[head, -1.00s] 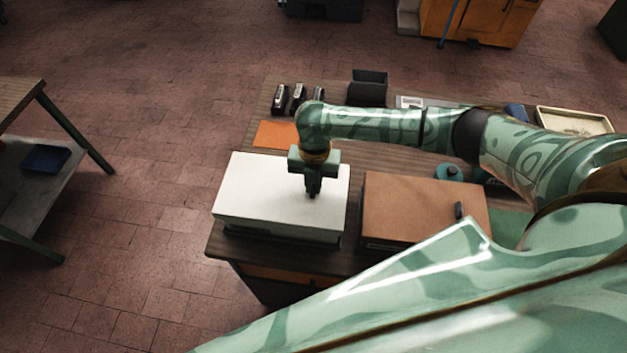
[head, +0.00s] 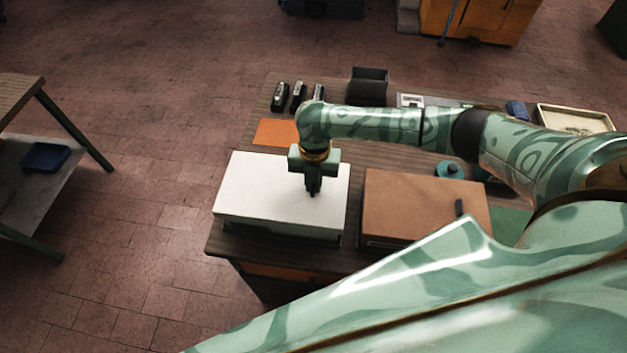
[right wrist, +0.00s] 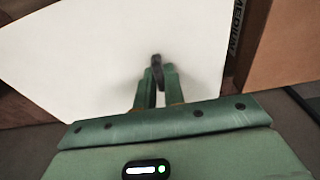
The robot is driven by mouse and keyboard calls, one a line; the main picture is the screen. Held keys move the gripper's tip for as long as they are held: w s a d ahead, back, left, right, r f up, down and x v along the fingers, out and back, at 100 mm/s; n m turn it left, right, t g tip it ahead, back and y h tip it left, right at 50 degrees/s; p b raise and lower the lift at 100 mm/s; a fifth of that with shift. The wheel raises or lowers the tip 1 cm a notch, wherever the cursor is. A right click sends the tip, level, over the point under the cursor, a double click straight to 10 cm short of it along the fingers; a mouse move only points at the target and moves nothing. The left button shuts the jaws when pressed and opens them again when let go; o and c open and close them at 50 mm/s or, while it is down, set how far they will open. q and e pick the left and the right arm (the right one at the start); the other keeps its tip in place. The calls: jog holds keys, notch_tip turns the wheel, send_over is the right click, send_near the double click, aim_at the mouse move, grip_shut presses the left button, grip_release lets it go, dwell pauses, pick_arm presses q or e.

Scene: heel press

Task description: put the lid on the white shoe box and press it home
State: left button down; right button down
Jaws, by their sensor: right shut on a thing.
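The white shoe box's lid (head: 262,190) lies level over the box near the table's front left corner. Its white top also fills much of the right wrist view (right wrist: 90,60). The lid hides the box beneath, and I cannot tell whether it is fully down. My right gripper (head: 313,192) points straight down at the middle of the lid. It is shut on a small dark tab (right wrist: 157,62) on the lid's top; the fingers (right wrist: 155,88) hide part of the tab. My left gripper is not in view.
A brown box (head: 415,205) with a dark handle (head: 459,208) stands close to the right of the white one. Behind are an orange sheet (head: 274,132), several small dark items (head: 298,96), a dark bin (head: 369,86) and a cream tray (head: 575,120). Another table stands at left.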

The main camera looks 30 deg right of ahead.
jog(key=shift+s+f+p, duration=0.1)
jog(key=shift+f+p, duration=0.45)
jog(key=shift+p, duration=0.85)
dwell(3.7)
jog(key=c, duration=1)
grip_release()
jog(key=shift+r+p, duration=0.9)
jog(key=shift+p, duration=0.05)
notch_tip(320, 180, up, 5)
jog(key=p, duration=0.5)
jog(key=shift+r+p, duration=0.2)
jog(key=shift+p, duration=0.15)
jog(key=shift+f, duration=0.1)
